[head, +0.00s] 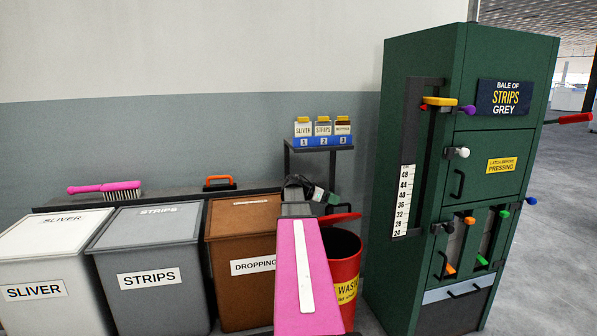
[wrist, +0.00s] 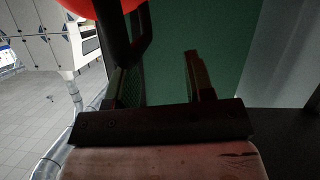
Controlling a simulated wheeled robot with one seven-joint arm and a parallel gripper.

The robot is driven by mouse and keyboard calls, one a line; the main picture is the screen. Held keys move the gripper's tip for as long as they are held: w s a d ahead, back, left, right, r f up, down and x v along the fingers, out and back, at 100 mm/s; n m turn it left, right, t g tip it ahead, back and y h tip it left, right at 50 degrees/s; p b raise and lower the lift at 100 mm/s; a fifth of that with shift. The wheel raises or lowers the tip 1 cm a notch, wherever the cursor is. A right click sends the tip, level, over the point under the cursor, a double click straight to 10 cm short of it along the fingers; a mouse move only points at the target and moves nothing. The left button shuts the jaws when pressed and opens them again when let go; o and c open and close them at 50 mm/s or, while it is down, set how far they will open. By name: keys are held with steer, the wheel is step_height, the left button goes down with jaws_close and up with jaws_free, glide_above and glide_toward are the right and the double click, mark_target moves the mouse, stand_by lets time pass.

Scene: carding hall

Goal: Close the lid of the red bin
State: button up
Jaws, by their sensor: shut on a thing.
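The red bin (head: 346,262) with a yellow label stands between the brown bin and the green press, partly hidden by my pink arm. Its red lid (head: 342,218) shows as a thin, slightly tilted shape above the bin's rim, with a gap under it. The lid's red surface (wrist: 82,8) is at the top of the wrist view, with a black handle (wrist: 138,38) on it. My gripper (wrist: 158,78) is shut on the handle near the left finger; the exact contact is hard to see in the dark. In the head view my arm covers part of the lid.
Brown (head: 240,258), grey (head: 160,285) and white (head: 45,290) bins stand in a row at left. The green press (head: 480,150), with protruding levers, stands close at right. A small stand (head: 320,150) with labelled jars is behind.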

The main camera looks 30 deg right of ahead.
steer(key=w+d+r+n+g, duration=0.2)
steer(key=w+d+n, duration=0.1)
steer(key=w, duration=0.7)
steer(key=w+d+r+n+g, duration=0.2)
steer(key=w+d+r+n, duration=0.1)
steer(key=w, duration=0.6)
steer(key=v, duration=0.9)
steer(key=shift+a+r, duration=0.2)
steer(key=shift+a, duration=0.35)
steer(key=shift+s, duration=0.1)
steer(key=shift+s, duration=0.1)
steer(key=shift+c, duration=1.4)
steer(key=s+x, duration=0.1)
steer(key=x, duration=0.9)
steer(key=shift+a+f, duration=0.25)
steer(key=shift+f, duration=0.05)
steer(key=shift+s, duration=0.1)
jaws_close()
